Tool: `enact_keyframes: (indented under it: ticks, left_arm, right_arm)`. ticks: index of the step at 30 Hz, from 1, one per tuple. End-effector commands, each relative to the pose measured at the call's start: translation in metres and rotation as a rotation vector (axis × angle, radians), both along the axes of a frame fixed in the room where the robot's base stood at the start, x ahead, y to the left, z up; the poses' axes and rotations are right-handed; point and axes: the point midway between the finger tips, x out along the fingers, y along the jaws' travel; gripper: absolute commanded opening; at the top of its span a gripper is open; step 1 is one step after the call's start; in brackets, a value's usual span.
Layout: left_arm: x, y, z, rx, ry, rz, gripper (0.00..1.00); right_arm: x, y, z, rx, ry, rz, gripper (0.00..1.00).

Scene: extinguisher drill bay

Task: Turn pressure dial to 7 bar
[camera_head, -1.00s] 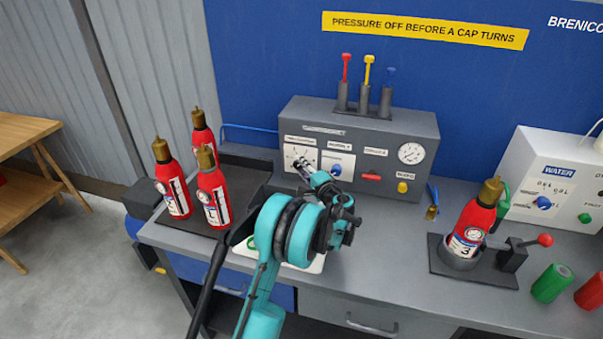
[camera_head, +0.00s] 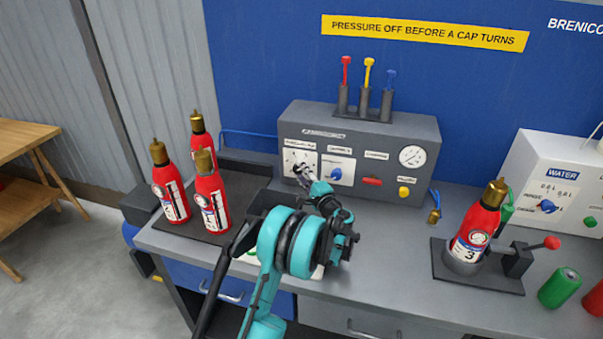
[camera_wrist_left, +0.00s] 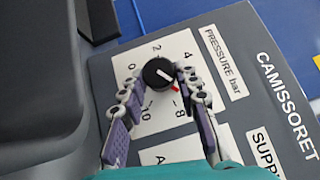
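The pressure dial has a round black knob (camera_wrist_left: 158,73) on a white plate marked 0 to 10 bar, at the left of the grey panel (camera_head: 375,140). In the left wrist view, its white line points down-right to a red mark between the 4 and the 8, close to the 8; the 6 is hidden. My left gripper (camera_head: 299,172) is at this dial in the head view and partly covers it. In the left wrist view its fingertips (camera_wrist_left: 158,70) close in on both sides of the knob. My right gripper is out of view.
Three red extinguishers (camera_head: 211,195) stand on a dark tray left of my arm. Another extinguisher (camera_head: 475,225) stands in a holder at right, near green and red cylinders (camera_head: 559,287). A blue knob (camera_head: 335,174) sits just right of the dial. The bench (camera_head: 385,235) is clear in the middle.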

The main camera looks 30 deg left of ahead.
Motion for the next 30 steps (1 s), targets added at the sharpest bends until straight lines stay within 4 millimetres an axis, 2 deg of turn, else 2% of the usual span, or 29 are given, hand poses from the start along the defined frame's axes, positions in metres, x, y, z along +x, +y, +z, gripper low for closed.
enact_keyframes:
  ticks: [1,2,3,14,17,24,30]
  left_arm:
    - [0.000,0.001,0.000,-0.001,0.000,0.001,0.42]
    - [0.000,0.001,0.000,-0.001,0.000,0.001,0.50]
    - [0.000,0.001,0.000,-0.001,0.000,0.001,0.52]
    - [-0.002,-0.005,-0.001,-0.001,-0.001,-0.001,0.52]
    - [-0.009,-0.017,-0.002,0.000,0.000,-0.002,0.52]
    - [-0.037,-0.062,-0.008,-0.001,0.000,-0.003,0.52]
    - [-0.055,-0.090,-0.012,-0.001,-0.001,-0.001,0.52]
  right_arm:
    - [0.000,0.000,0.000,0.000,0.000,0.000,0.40]
    - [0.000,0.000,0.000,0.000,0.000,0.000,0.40]
    - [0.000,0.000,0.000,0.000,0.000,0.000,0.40]
    - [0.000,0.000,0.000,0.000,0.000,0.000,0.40]
    - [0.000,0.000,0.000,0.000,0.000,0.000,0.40]
    - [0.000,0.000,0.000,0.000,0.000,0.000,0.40]
    - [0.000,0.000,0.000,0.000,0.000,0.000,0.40]
